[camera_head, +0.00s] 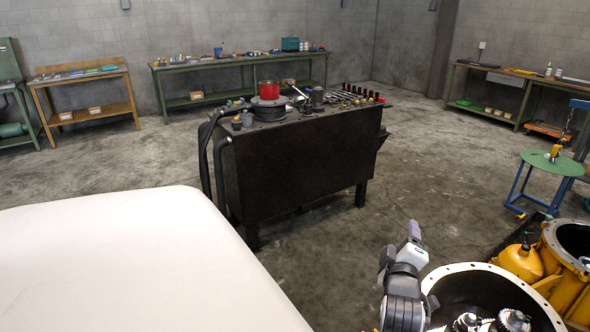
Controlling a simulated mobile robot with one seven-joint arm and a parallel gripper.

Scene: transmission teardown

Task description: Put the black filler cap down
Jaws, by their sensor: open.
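My gripper (388,258) is at the end of my arm in the lower right of the head view, beside the round open housing (447,274). It is small and partly hidden by my wrist; it is open, and I see nothing held in it. Small dark parts (237,123) lie on the left end of the black bench (300,160), too small to tell apart.
Metal gears (513,321) sit inside the round housing. A white surface (120,265) fills the lower left. Open floor lies between.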

